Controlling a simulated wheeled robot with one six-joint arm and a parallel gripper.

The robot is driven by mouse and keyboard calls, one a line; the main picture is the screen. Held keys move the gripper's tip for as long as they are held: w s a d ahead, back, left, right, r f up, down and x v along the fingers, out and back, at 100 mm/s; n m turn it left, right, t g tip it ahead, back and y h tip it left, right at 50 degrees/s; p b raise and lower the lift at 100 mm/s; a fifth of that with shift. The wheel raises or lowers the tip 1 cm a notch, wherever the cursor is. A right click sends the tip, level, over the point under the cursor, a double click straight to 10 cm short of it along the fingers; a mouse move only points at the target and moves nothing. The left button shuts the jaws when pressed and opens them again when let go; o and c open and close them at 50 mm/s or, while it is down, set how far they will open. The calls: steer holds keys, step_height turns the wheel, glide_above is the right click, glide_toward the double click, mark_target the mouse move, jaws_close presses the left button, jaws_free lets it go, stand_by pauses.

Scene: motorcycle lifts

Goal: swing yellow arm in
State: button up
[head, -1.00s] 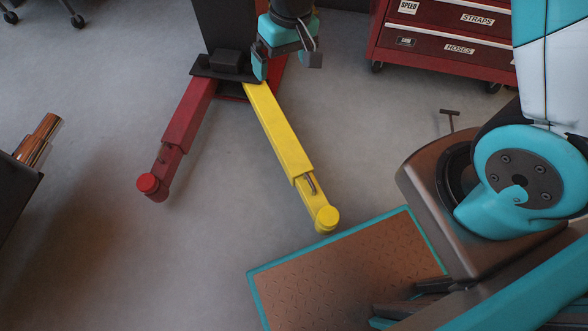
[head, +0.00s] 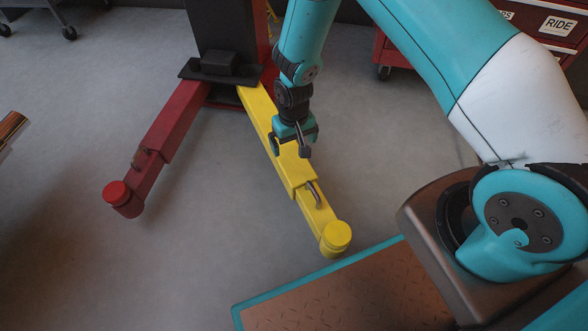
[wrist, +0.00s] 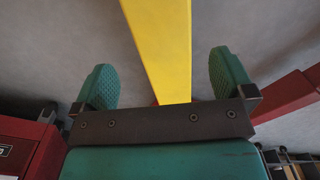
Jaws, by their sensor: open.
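The yellow arm (head: 294,175) of the lift runs from the foot of the dark post (head: 222,35) toward the front right, ending in a round yellow pad (head: 336,237). A small metal handle (head: 314,193) sits on its outer section. My gripper (head: 292,150) is open and points down over the middle of the yellow arm. In the wrist view, the yellow arm (wrist: 160,40) passes between my two spread fingers (wrist: 162,80), with space on both sides. I cannot tell how far above the arm the fingertips are.
A red lift arm (head: 160,150) with a red pad spreads to the left. A brown plate with a teal edge (head: 300,300) lies close below the yellow pad. A red tool cabinet (head: 395,52) stands behind my arm. The floor between the lift arms is clear.

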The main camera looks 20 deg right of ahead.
mark_target(293, 161)
step_height(293, 161, down, 11)
steer(key=b, duration=0.5)
steer(key=shift+f, duration=0.1)
